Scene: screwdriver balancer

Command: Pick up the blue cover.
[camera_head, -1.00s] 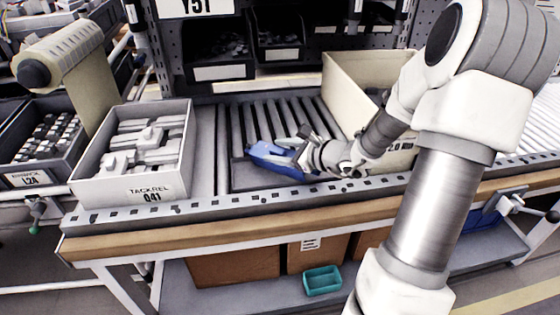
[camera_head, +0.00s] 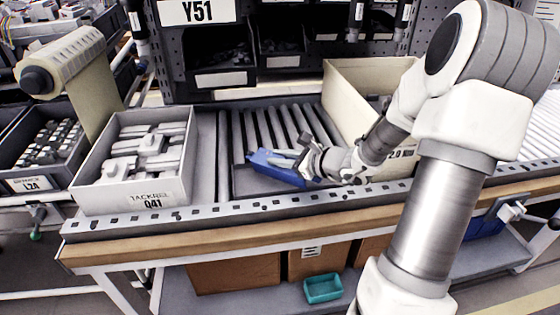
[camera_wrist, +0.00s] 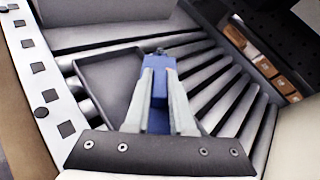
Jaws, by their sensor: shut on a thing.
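The blue cover (camera_head: 275,166) is held between the fingers of my gripper (camera_head: 300,159) at the middle of the roller conveyor. In the wrist view, both fingers of my gripper (camera_wrist: 160,90) are shut on the long sides of the blue cover (camera_wrist: 157,66), and its far end shows beyond the fingertips. The cover is over a shallow dark tray (camera_wrist: 106,88) on the rollers. In the head view, I cannot tell how far it is above the tray.
A grey box labelled Q41 (camera_head: 172,187) with light parts stands left of the tray. A cream cardboard box (camera_head: 343,93) stands to the right, close to my arm. Dark bins under a Y51 sign (camera_head: 197,11) are behind. Bare rollers (camera_head: 277,125) lie behind the tray.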

